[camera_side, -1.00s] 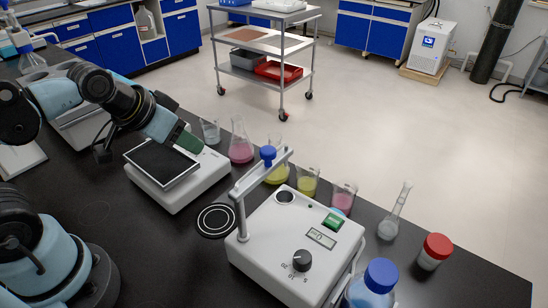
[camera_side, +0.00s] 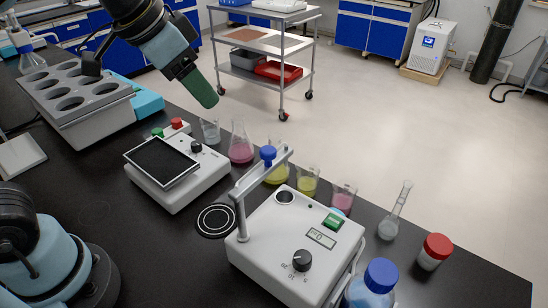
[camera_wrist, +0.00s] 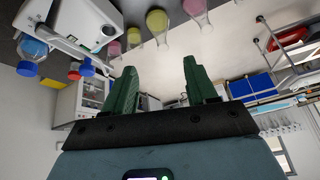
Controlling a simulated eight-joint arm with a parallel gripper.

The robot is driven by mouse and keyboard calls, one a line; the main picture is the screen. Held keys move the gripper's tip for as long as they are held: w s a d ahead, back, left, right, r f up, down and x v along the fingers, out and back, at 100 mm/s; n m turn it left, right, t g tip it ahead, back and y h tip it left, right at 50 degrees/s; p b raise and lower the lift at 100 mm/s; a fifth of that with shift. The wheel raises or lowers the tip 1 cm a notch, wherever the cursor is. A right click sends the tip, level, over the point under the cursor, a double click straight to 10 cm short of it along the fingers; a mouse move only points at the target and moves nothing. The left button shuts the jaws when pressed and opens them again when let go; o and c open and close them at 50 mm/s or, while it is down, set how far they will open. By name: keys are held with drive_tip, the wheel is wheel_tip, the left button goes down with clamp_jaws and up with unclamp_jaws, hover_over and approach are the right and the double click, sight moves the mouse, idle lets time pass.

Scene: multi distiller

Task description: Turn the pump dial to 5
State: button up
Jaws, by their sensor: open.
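The pump (camera_side: 295,245) is a white box on the black bench in the side view, with a black dial (camera_side: 302,260) on its top near the front. Numbers are printed around the dial, and a small display (camera_side: 320,239) sits behind it. The pump also shows upside down in the wrist view (camera_wrist: 88,25). My gripper (camera_side: 208,100) is raised at the upper left of the side view, behind and above the black-topped device, well away from the dial. In the wrist view its two green fingers (camera_wrist: 158,88) are apart with nothing between them.
The black-topped device (camera_side: 165,162) stands left of the pump. Flasks and beakers, including a pink flask (camera_side: 240,148), line the bench's back edge. A blue-capped bottle (camera_side: 372,285) and red-capped jar (camera_side: 434,252) stand right of the pump. A grey rack (camera_side: 75,95) is at left.

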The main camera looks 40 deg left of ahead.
drive_tip(key=d+m+g, duration=0.3)
drive_tip(key=d+m, duration=0.3)
drive_tip(key=d, duration=0.3)
drive_tip(key=m+g+y, duration=0.1)
drive_tip(key=m+g, duration=0.2)
drive_tip(key=m, duration=0.5)
hover_over(303, 257)
wheel_tip(303, 257, down, 5)
wheel_tip(303, 257, down, 13)
drive_tip(key=shift+f, duration=0.1)
drive_tip(key=c, duration=1.1)
